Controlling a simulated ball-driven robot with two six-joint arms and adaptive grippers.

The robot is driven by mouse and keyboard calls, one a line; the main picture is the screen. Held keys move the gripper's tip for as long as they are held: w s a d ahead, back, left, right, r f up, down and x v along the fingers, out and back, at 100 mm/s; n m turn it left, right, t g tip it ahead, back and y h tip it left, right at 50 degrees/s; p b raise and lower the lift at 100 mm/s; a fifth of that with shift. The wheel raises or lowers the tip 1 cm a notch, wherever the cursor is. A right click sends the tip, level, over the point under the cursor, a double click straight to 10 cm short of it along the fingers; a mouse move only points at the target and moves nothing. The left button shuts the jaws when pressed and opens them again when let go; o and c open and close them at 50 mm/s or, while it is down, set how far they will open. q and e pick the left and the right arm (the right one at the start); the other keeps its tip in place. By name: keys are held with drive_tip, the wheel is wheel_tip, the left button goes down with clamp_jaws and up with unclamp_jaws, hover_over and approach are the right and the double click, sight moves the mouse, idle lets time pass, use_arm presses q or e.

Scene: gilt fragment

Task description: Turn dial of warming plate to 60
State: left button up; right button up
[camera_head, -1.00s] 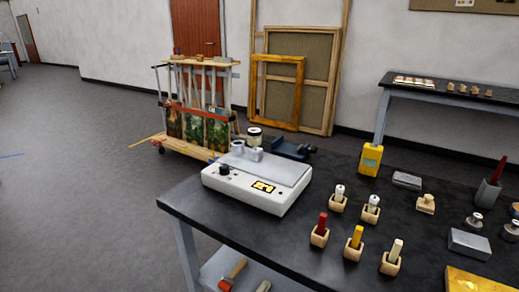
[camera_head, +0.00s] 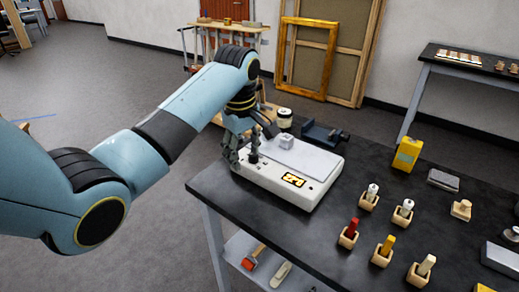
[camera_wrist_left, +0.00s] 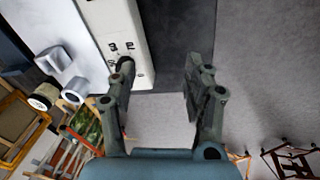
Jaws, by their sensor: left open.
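The display digits are too small to read surely. My left gripper (camera_head: 243,152) is open at the plate's left front corner and largely covers the dial there. In the left wrist view the plate's white front (camera_wrist_left: 115,22) is at upper left. The dark dial (camera_wrist_left: 125,63) shows beside the left-hand finger of my open gripper (camera_wrist_left: 158,88), partly hidden by it. My right gripper is out of view.
Small metal pieces (camera_head: 286,141) sit on the plate, with a dark-lidded jar (camera_head: 285,117) behind. A yellow can (camera_head: 407,154) and several small wooden holders (camera_head: 348,238) stand right of the plate. Tools lie on a lower shelf (camera_head: 237,258).

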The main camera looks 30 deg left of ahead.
sight(254, 157)
use_arm(q)
drive_tip(key=w+a+r+n, duration=0.2)
drive_tip(key=w+r+n, duration=0.3)
drive_tip(key=w, duration=0.1)
drive_tip(key=shift+h, duration=0.3)
drive_tip(key=f, duration=0.7)
drive_tip(key=w+f, duration=0.1)
drive_tip(key=f, duration=0.2)
drive_tip(key=shift+f+b, duration=0.3)
drive_tip(key=shift+b, duration=0.05)
clamp_jaws()
